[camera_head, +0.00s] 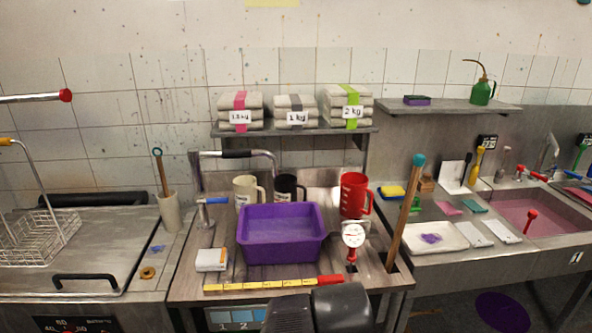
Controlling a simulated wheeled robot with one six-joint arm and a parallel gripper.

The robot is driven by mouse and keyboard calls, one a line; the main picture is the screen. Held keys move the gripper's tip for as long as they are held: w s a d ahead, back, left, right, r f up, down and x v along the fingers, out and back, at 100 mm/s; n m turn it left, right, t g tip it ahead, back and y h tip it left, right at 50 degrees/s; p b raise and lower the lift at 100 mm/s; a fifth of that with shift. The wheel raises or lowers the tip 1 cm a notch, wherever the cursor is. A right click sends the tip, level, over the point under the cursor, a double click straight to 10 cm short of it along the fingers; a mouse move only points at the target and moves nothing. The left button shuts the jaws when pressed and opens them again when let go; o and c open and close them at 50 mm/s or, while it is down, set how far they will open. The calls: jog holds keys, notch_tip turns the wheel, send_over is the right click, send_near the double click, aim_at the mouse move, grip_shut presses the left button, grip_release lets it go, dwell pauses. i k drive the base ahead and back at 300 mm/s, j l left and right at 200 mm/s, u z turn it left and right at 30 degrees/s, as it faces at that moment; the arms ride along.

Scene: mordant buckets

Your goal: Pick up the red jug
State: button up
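The red jug (354,195) stands upright at the back right of the wooden worktop, with its handle to the right. It is right of the purple basin (281,250), and a white round-faced dial (353,235) stands in front of it. A dark part of my arm shows at the bottom middle edge, well short of the jug. My gripper's fingers cannot be made out, and nothing of mine touches the jug.
A cream jug (246,191) and a black jug (288,188) stand behind the basin. A wooden stick (404,218) with a teal top leans right of the red jug. A shelf (290,131) with stacked packs is above. A yellow ruler (265,285) lies in front.

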aim_at(353, 186)
jog(key=i+l+u, duration=0.1)
jog(key=i+l, duration=0.35)
jog(key=l, duration=0.15)
jog(key=i+l, duration=0.45)
jog(key=l, duration=0.15)
jog(key=j+u, duration=0.05)
